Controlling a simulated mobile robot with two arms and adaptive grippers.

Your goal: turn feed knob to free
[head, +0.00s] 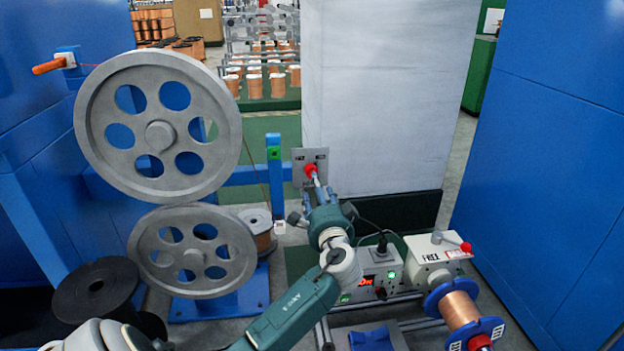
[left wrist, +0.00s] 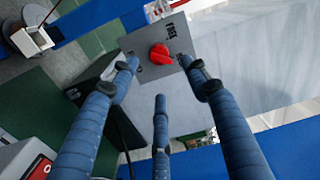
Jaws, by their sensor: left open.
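In the left wrist view the red knob (left wrist: 160,54) is near the middle of the tilted grey panel (left wrist: 133,42). FREE is printed toward the panel's upper right; other marks are partly hidden. I cannot tell which mark the knob points to. My left gripper (head: 317,190) reaches toward the panel, and its three blue fingers (left wrist: 160,74) are spread open around the knob's line of approach, with nothing between them. My right gripper is not in view.
Two large grey pulleys (head: 110,142) (head: 146,246) stand left of the panel. The white cabinet (head: 385,100) is close behind.

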